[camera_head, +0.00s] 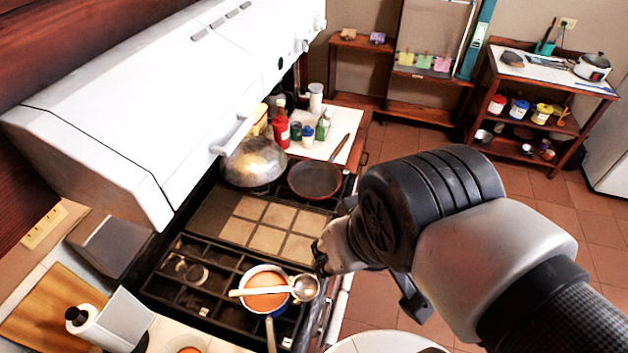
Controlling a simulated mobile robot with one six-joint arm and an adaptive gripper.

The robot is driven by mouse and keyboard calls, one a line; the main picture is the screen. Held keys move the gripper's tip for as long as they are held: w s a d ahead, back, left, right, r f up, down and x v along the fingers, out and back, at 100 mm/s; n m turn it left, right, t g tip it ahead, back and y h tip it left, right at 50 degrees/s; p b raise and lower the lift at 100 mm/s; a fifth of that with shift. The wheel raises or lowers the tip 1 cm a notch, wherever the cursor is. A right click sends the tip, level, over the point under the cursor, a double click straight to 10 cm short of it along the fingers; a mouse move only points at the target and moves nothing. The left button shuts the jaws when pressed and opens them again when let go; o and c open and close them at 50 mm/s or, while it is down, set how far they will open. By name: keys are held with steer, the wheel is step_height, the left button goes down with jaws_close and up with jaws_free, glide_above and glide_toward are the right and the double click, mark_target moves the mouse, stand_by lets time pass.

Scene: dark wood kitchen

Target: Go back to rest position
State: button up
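My arm comes in from the lower right, and its dark wrist joint fills the middle right of the head view. My gripper (334,248) shows only in part at the left end of the wrist, over the stove's front edge. The wrist hides much of it, so I cannot tell whether its fingers are open or shut. A pot (268,303) of orange-red food sits on the stove (223,317) just left of and below the gripper in the picture. A ladle (304,288) lies across the pot's top, its bowl close to the gripper; I cannot tell whether they touch.
A frying pan (315,179) and a domed lid (254,162) are on the rear burners. Bottles (281,127) stand on the counter beyond. A white hood (150,100) overhangs the stove at left. A wooden shelf (540,90) is at back right, with open tiled floor before it.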

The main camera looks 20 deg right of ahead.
step_height(320, 180, down, 22)
steer(key=b, duration=2.2)
steer(key=shift+f, duration=0.15)
